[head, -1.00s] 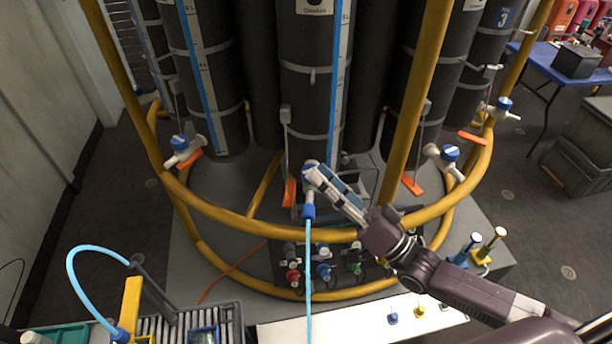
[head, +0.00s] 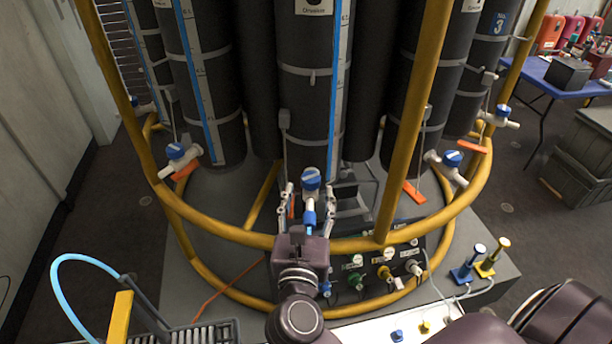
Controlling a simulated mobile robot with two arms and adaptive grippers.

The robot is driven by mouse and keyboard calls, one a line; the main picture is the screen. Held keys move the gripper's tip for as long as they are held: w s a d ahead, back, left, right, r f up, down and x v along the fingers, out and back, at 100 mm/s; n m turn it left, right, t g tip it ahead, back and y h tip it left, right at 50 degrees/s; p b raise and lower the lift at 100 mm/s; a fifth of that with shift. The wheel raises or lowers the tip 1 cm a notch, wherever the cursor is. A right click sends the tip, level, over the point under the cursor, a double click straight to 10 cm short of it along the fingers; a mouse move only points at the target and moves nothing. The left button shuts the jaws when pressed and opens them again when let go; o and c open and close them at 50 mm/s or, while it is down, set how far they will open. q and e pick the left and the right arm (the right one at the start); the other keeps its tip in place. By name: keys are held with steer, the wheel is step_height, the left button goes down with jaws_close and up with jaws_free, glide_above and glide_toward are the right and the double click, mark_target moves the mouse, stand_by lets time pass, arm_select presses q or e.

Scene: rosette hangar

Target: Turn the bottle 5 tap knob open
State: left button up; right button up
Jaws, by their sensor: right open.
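The middle tap's blue knob (head: 311,178) sits at the foot of the central dark bottle (head: 311,110), inside the yellow frame. No number 5 can be read on this bottle. A blue fitting (head: 310,218) shows below the knob. My right gripper (head: 309,190) is open, its two fingers standing left and right of the tap, just below the knob. I cannot tell whether they touch it. The gripper body hides what lies below the fitting. My left gripper is not in view.
Yellow rails (head: 235,232) curve around the bottles and pass close to my right wrist. Other blue-knobbed taps stand left (head: 177,152) and right (head: 452,158). An orange tag (head: 414,192) hangs to the right. A panel with several coloured fittings (head: 384,272) lies below right.

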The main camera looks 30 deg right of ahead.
mark_target(311, 179)
steer(key=p+x, duration=0.1)
steer(key=x, duration=0.4)
steer(key=shift+w+d+r+p, duration=0.15)
steer(key=shift+w+p, duration=0.1)
steer(key=shift+p, duration=0.15)
steer(key=shift+w+d, duration=0.2)
steer(key=shift+w, duration=0.15)
steer(key=shift+c, duration=0.5)
steer(key=c, duration=1.1)
